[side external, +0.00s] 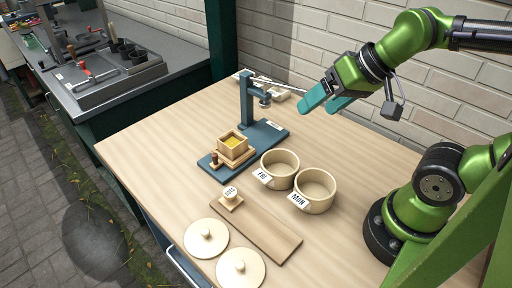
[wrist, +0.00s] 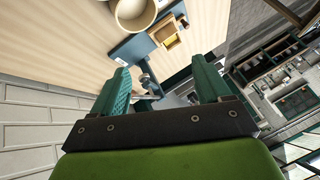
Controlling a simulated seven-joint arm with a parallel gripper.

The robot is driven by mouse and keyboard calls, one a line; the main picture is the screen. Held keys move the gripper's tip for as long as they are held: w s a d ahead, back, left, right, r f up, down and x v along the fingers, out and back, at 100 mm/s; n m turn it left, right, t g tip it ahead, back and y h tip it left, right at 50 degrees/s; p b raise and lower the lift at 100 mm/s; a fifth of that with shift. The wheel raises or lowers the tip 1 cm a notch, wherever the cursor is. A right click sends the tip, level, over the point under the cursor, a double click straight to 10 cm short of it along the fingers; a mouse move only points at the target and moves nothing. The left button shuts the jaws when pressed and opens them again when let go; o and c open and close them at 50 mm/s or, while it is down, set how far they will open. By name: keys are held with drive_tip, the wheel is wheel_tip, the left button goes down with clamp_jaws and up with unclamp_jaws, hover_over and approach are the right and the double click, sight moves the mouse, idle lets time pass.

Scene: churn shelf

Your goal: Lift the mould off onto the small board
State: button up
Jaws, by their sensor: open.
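The mould (side external: 232,149), a square wooden box with yellow filling inside, stands upright on a wooden plate on the blue base of a press (side external: 247,100). In the wrist view the mould (wrist: 164,33) shows beyond the fingertips, near the top. My gripper (side external: 316,110) is open and empty, raised above the table's back right, well apart from the mould. Its two teal fingers (wrist: 160,63) are spread in the wrist view.
Two cream pots, labelled FRI (side external: 280,168) and MON (side external: 315,190), stand right of the press base. Two round lids (side external: 206,238) lie at the front left. The table's left side is clear; a brick wall (side external: 300,45) rises behind.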

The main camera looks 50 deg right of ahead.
drive_tip(key=w+a+f+n+g, duration=0.2)
drive_tip(key=w+g, duration=0.2)
drive_tip(key=w, duration=0.7)
drive_tip(key=n+g+h, duration=0.2)
drive_tip(key=g, duration=0.1)
hover_over(232, 143)
drive_tip(key=f, duration=0.1)
wheel_tip(232, 143, down, 17)
drive_tip(key=shift+r, duration=0.1)
drive_tip(key=shift+c, duration=0.2)
drive_tip(key=c, duration=0.7)
